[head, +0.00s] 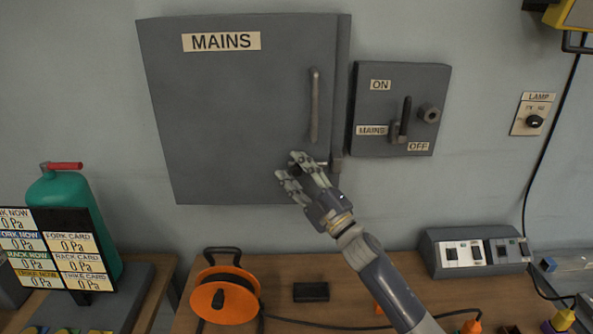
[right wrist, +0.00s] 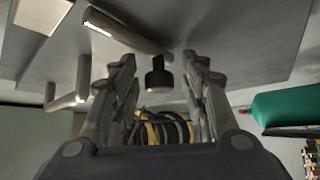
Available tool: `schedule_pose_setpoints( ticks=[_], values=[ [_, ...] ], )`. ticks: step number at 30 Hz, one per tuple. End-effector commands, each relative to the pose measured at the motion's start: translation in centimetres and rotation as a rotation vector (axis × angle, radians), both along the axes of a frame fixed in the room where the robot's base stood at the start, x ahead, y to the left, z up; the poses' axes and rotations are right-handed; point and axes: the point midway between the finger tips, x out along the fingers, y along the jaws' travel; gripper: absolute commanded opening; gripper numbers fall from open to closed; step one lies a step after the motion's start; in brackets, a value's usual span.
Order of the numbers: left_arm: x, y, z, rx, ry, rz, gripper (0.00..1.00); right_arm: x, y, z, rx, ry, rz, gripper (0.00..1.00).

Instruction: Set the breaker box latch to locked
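The grey breaker box (head: 235,110) labelled MAINS hangs on the wall with its door shut. A long vertical handle (head: 314,105) is on the door's right side. In the right wrist view, a short dark knob (right wrist: 158,76), which looks like the latch, sticks out of the door. My right gripper (head: 292,170) is at the door's lower right, just below the handle, and partly hides that spot in the head view. In the right wrist view its fingers (right wrist: 160,90) are spread, one on each side of the knob, with gaps. The latch's setting cannot be read. My left gripper is out of view.
A smaller switch box (head: 430,90) with an upright lever (head: 405,118) and ON/OFF labels hangs close on the right. Below is a wooden bench (head: 345,317) with an orange cable reel (head: 223,300), a black block (head: 311,292) and a grey switch panel (head: 472,252).

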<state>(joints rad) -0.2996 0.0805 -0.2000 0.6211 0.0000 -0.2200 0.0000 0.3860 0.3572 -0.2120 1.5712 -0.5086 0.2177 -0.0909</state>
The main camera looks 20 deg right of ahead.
Motion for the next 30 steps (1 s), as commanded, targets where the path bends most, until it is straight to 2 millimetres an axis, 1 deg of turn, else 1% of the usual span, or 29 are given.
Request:
schedule_pose_setpoints(
  ticks=[1, 4, 5, 11, 13, 18, 21, 28, 29, 30],
  values=[
    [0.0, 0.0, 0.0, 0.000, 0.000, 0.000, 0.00, 0.0, 0.0, 0.0, 0.000, 0.000, 0.000, 0.26],
    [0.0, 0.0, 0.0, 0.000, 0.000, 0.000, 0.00, 0.0, 0.0, 0.0, 0.000, 0.000, 0.000, 0.04],
    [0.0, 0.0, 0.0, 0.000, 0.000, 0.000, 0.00, 0.0, 0.0, 0.0, 0.000, 0.000, 0.000, 0.00],
    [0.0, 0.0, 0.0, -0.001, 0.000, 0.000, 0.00, 0.0, -0.1, 0.0, 0.001, -0.001, 0.000, 0.00],
    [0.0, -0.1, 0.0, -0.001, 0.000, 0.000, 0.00, -0.1, -0.4, 0.0, 0.000, -0.001, -0.002, 0.00],
    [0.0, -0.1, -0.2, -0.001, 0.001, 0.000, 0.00, -0.7, -2.7, -0.1, -0.003, 0.000, -0.004, 0.00],
    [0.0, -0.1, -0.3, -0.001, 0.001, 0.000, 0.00, -1.0, -3.5, 0.0, -0.001, -0.001, -0.002, 0.00],
    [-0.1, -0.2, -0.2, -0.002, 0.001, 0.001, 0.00, -1.0, -3.7, 0.1, 0.002, -0.001, -0.004, 0.00],
    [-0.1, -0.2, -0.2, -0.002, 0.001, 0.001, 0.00, -1.0, -3.7, 0.1, 0.002, -0.001, -0.004, 0.23],
    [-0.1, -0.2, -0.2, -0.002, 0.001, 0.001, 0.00, -1.0, -3.7, 0.1, 0.002, -0.001, -0.004, 0.33]
  ],
)
